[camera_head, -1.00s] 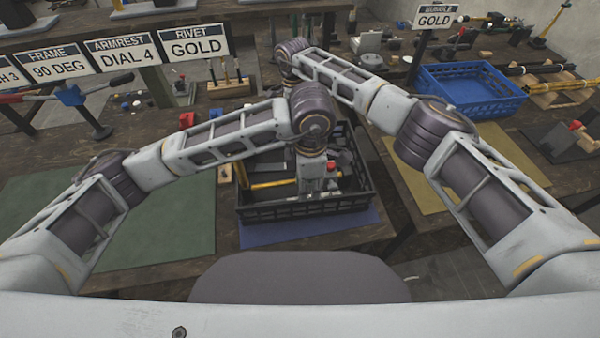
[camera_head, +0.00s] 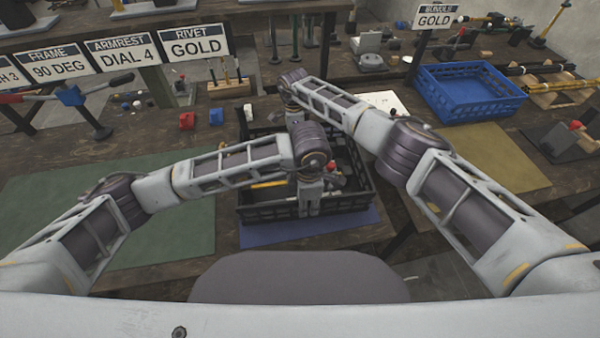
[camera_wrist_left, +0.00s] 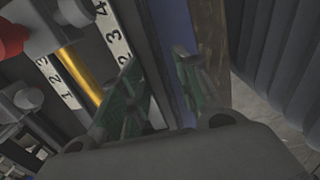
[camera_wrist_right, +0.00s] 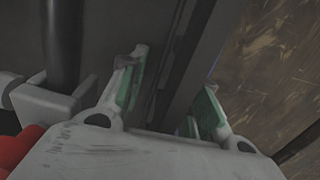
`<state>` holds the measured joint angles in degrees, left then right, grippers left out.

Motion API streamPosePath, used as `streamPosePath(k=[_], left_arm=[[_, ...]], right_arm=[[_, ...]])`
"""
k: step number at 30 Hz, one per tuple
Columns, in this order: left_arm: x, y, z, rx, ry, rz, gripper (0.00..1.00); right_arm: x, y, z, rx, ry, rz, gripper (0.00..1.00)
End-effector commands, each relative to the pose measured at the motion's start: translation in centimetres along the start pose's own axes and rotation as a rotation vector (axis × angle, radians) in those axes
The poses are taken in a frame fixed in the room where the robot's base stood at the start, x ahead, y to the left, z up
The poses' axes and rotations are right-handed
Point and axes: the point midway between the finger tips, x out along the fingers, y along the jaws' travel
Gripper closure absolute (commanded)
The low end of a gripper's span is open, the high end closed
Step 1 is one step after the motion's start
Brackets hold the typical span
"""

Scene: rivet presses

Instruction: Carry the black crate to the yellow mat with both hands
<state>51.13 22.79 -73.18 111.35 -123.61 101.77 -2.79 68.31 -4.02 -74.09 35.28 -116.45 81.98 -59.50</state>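The black crate (camera_head: 345,203) sits on a blue mat (camera_head: 300,233) at the table's front, with a yellow rod and other small parts inside. The yellow mat (camera_head: 490,165) lies to its right, partly covered by my right arm. My left gripper (camera_head: 309,208) points down at the crate's front wall. In the left wrist view its open fingers (camera_wrist_left: 158,92) stand on either side of that wall. My right gripper is at the crate's far wall, mostly hidden by its arm in the head view. In the right wrist view its open fingers (camera_wrist_right: 170,95) straddle a dark wall.
A blue crate (camera_head: 470,92) stands behind the yellow mat. A black stand (camera_head: 565,140) with a red knob is at the right. A green mat (camera_head: 160,225) lies on the left. Red (camera_head: 187,120) and blue (camera_head: 216,116) blocks lie behind the black crate's left side.

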Motion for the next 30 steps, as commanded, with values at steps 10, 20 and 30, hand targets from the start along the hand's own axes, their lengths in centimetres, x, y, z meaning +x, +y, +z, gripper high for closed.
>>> streamPosePath(k=[10,20,30], left_arm=[[0.00,0.00,-0.01,0.000,0.000,0.000,0.86],[-0.01,0.01,0.00,0.000,0.000,0.000,1.00],[-0.15,0.06,0.05,0.000,-0.002,0.002,1.00]], right_arm=[[-0.01,0.00,0.00,0.000,0.000,0.000,0.86],[-0.02,-0.01,-0.02,0.000,0.000,0.000,1.00],[-0.19,-0.09,0.02,0.000,-0.001,-0.002,1.00]])
